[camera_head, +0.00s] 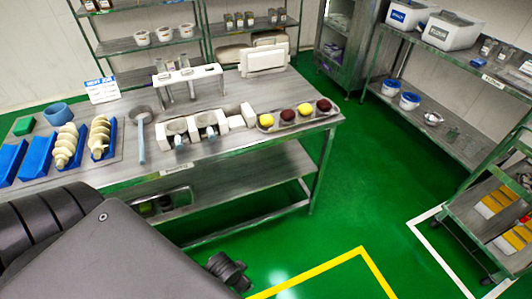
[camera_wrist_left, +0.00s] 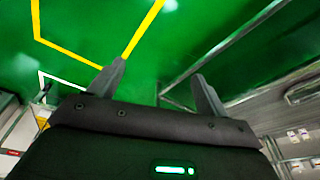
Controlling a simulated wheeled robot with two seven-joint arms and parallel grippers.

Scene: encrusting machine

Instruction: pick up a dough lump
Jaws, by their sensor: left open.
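Several round lumps, yellow and dark red, sit in a row on a metal tray (camera_head: 328,118) at the right end of the steel table in the head view. The leftmost is a yellow lump (camera_head: 266,121); beside it is a dark red lump (camera_head: 288,115). My left gripper (camera_wrist_left: 157,88) shows in the left wrist view with its two fingers apart and nothing between them. Green floor lies behind the fingers, and no lump shows in that view. My right gripper is not recognisable in either view.
The steel table (camera_head: 225,150) carries white machine parts (camera_head: 192,128), cream spiral screws (camera_head: 100,138) and blue blocks (camera_head: 38,155). A wall shelf (camera_head: 440,110) with tubs stands at right, above a cart (camera_head: 495,215).

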